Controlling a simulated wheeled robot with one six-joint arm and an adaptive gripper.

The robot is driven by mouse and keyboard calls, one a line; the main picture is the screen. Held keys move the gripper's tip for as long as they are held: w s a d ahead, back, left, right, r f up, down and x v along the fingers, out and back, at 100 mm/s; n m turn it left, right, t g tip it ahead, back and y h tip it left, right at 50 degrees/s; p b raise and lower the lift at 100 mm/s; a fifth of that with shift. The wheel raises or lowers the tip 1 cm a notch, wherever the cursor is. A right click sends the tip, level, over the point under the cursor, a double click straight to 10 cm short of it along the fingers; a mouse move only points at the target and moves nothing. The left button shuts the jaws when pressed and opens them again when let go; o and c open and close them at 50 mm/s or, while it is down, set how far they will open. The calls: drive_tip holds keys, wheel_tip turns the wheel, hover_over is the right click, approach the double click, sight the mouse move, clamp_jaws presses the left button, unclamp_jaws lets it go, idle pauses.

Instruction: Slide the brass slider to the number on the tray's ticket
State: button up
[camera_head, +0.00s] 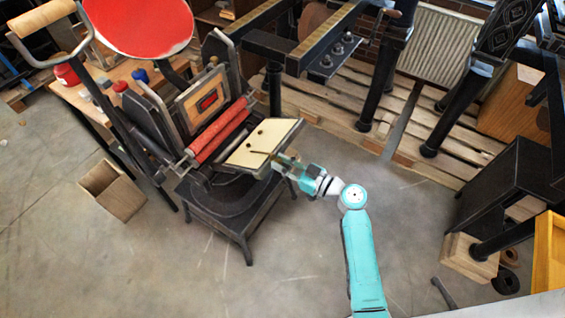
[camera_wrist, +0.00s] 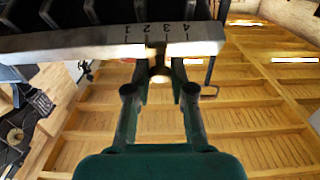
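The brass slider (camera_wrist: 159,72) sits on a pale metal bar (camera_wrist: 75,44) with stamped numerals in the wrist view. My gripper (camera_wrist: 160,67) has one finger on each side of the slider, with narrow gaps showing. In the head view my gripper (camera_head: 281,163) is at the right edge of the press's cream board (camera_head: 270,133). The slider is too small to make out there. I cannot identify the tray's ticket or read any number on it.
The hand press has a red roller (camera_head: 218,131) and a round red disc (camera_head: 138,22) behind the board. An open wooden box (camera_head: 112,190) stands on the floor at left. A black stand (camera_head: 515,178) is at right. The front floor is clear around my arm.

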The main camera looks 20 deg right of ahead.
drive_tip(key=shift+s+a, duration=0.6)
drive_tip(key=shift+a, duration=0.25)
drive_tip(key=o, duration=0.9)
drive_tip(key=shift+c, duration=0.2)
drive_tip(key=shift+d, duration=0.1)
drive_tip(key=v, duration=1.2)
